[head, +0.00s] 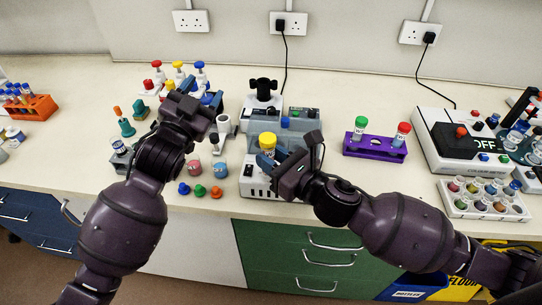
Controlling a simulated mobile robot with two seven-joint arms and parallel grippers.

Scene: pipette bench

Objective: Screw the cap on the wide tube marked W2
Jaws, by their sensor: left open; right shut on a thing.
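A yellow cap (268,139) sits at the top of a pale tube (267,151) above a white block at the bench middle. My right gripper (267,161) is shut at this tube, just below the cap; its dark hand hides part of the tube. I cannot tell whether the cap is tight. My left gripper (204,94) is open behind and left of it, in front of the coloured-top items. A green-capped tube (360,128) and a red-capped tube (401,134) stand in a purple rack (375,148). The mark W2 is not readable on any tube.
Small blue (184,189), green (200,190) and orange (216,192) pieces lie near the front edge, with two jars (220,169) behind.

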